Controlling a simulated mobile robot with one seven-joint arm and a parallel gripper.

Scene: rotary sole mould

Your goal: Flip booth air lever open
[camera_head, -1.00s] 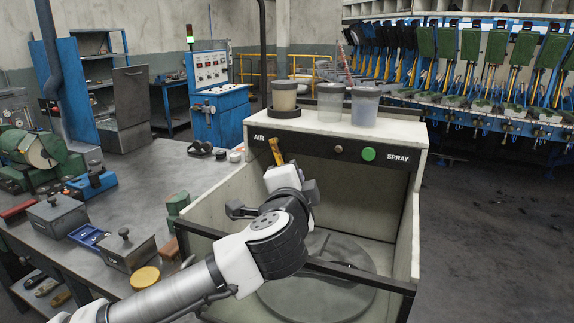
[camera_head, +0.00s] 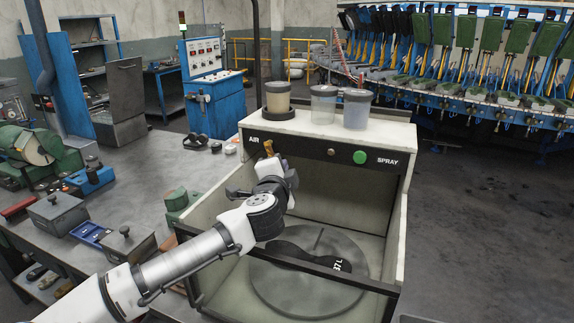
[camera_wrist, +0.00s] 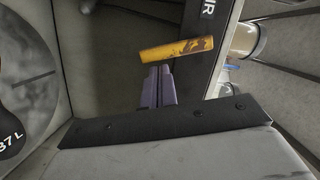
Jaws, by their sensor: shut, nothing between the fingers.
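The air lever (camera_head: 268,147) is a worn yellow handle on the black front strip of the spray booth (camera_head: 330,153), beside the AIR label. In the head view its upper end shows just above my gripper (camera_head: 277,163), which hides the rest. In the wrist view the lever (camera_wrist: 176,49) lies crosswise just beyond the fingertips of my gripper (camera_wrist: 158,68), one end over the black strip. The fingers are together and empty. They are very close to the lever; I cannot tell whether they touch it.
A dark sole (camera_head: 290,255) lies on the round turntable (camera_head: 310,290) inside the booth. A dark bar (camera_head: 330,273) crosses the booth front. A green button (camera_head: 360,158) sits right of the lever. Jars (camera_head: 323,104) stand on the booth top. A cluttered bench (camera_head: 150,180) is at left.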

